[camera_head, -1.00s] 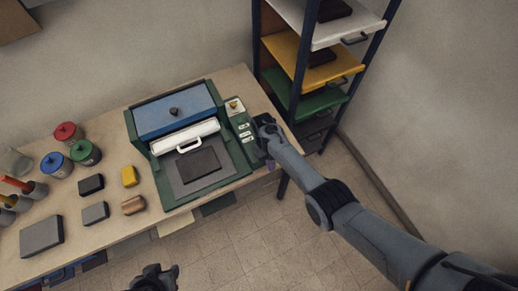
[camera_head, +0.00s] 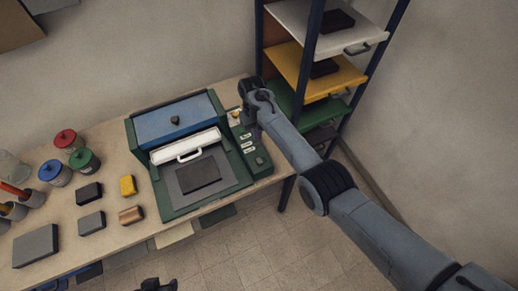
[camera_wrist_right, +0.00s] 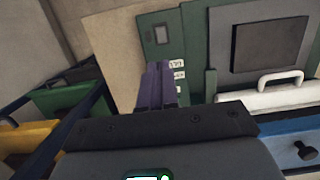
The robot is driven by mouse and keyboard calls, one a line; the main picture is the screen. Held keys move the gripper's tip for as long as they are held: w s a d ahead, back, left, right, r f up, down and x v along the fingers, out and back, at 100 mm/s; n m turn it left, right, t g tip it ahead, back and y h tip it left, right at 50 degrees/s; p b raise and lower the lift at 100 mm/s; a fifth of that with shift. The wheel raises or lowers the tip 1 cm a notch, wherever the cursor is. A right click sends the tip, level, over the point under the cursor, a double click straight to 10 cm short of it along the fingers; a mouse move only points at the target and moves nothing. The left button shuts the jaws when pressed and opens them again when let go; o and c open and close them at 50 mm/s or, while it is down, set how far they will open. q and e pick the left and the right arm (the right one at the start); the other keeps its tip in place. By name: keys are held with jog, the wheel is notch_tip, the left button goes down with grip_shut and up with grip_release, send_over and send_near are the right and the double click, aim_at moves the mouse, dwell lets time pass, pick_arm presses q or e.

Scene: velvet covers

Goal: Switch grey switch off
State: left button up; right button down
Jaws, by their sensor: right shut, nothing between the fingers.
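A dark grey square switch (camera_head: 260,161) sits near the front end of the green control panel on the machine's right side. In the right wrist view the switch (camera_wrist_right: 161,35) shows near the top, beyond my fingertips; its on or off state is too small to tell. My right gripper (camera_head: 255,131) is over the panel, behind the switch and apart from it. Its purple fingers (camera_wrist_right: 155,84) are shut and empty, beside the white labels (camera_wrist_right: 178,73). My left gripper (camera_head: 157,285) is cut off at the bottom edge, so its jaws cannot be judged.
The machine has a blue lid (camera_head: 176,117) and a white handle bar (camera_head: 186,146). A shelf rack with a yellow shelf (camera_head: 316,72) stands close behind my right arm. Jars and small blocks (camera_head: 91,222) lie on the left of the bench. Floor is open in front.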

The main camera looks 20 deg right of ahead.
aim_at(260, 161)
pick_arm(q)
notch_tip(260, 161, down, 10)
jog(key=b, duration=0.9)
jog(key=shift+b, duration=0.35)
pick_arm(e)
jog(key=f, duration=0.4)
jog(key=s+f, duration=0.1)
jog(key=f, duration=0.4)
jog(key=s+f, duration=0.1)
jog(key=f, duration=0.3)
jog(key=shift+s+d+f, duration=0.1)
jog(key=shift+s+f, duration=0.15)
jog(key=shift+f, duration=0.1)
pick_arm(q)
jog(key=shift+r, duration=0.2)
